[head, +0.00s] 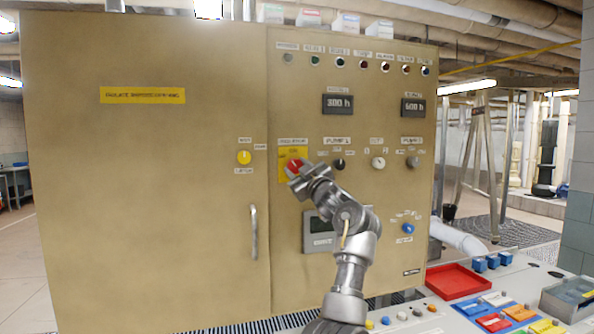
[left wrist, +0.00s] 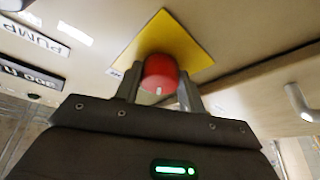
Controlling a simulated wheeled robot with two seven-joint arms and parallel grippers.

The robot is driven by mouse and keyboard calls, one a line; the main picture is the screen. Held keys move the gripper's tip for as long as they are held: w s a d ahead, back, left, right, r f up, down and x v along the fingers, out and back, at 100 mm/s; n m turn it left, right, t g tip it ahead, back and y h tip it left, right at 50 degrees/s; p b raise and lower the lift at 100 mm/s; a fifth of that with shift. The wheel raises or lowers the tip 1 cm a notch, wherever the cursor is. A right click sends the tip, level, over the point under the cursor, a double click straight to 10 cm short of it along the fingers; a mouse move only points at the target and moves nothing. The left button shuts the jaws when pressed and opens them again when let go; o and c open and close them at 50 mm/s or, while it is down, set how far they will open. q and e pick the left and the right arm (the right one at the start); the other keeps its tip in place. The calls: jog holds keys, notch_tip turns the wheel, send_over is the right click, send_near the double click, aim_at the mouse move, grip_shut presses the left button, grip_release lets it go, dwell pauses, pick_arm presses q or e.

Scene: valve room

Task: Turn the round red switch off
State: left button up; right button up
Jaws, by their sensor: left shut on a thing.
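The round red switch (head: 293,166) sits on a yellow plate (head: 283,155) on the tan cabinet's right-hand panel. In the left wrist view the red switch (left wrist: 160,74) stands out from its yellow plate (left wrist: 185,42), with a small white mark on its front edge. My left gripper (head: 299,175) is at the switch in the head view, partly covering it. In the left wrist view its two fingers (left wrist: 160,92) are on either side of the red knob, shut on it. My right gripper is not in view.
A yellow knob (head: 244,157) and a vertical door handle (head: 254,232) are left of the switch. Black (head: 339,164) and white (head: 378,163) knobs are to its right. A display (head: 318,235) sits below, behind my arm. A red tray (head: 456,281) lies on the bench at lower right.

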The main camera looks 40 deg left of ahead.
pick_arm(q)
jog(key=n+g, duration=0.1)
jog(key=n, duration=0.1)
jog(key=n+p, duration=0.1)
jog(key=n, duration=0.1)
jog(key=n+g, duration=0.1)
jog(key=shift+w+d+r+n+g+h, duration=0.1)
jog(key=shift+r+n+g+h, duration=0.2)
jog(key=shift+n, duration=0.1)
jog(key=n+g+h+p, duration=0.1)
jog(key=n+p, duration=0.1)
jog(key=n, duration=0.2)
jog(key=shift+n+h+p, duration=0.3)
jog(key=shift+n, duration=0.6)
jog(key=shift+g, duration=0.4)
jog(key=o, duration=1)
jog(key=shift+c, duration=0.2)
